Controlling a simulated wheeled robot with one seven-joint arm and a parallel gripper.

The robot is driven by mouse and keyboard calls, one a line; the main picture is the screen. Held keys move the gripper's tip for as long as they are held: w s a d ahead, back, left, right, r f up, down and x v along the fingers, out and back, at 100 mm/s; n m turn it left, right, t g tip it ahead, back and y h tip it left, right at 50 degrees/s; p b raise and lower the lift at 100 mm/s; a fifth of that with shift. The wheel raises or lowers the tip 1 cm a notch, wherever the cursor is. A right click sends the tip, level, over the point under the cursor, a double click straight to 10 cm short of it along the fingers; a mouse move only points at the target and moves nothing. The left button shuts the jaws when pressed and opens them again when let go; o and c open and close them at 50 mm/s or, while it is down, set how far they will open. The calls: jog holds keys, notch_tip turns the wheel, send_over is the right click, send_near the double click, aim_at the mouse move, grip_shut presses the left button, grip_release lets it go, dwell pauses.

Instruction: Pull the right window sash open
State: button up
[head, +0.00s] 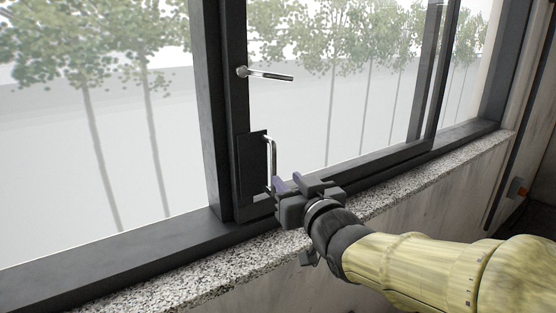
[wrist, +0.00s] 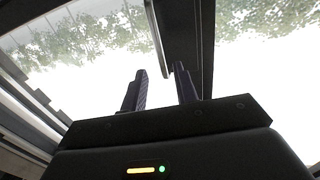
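The right window sash (head: 236,105) has a dark frame and clear glass. A dark plate (head: 252,165) on its left upright carries an upright silver pull handle (head: 273,155). My gripper (head: 288,181) is low beside the lower end of this handle, above the sill, with its fingers toward the window. In the wrist view my gripper (wrist: 161,70) has its two fingers apart with nothing held between them. The pull handle (wrist: 157,38) shows there as a bar just beyond the gap between the fingertips. I cannot tell whether a finger touches it.
A silver lever (head: 268,74) sticks out to the right above the pull handle. A speckled stone sill (head: 190,284) runs below the window frame, under my gripper.

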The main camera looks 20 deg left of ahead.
aim_at(275, 166)
jog(key=p+x, duration=0.3)
jog(key=x, duration=0.6)
jog(key=shift+p, duration=0.3)
grip_shut()
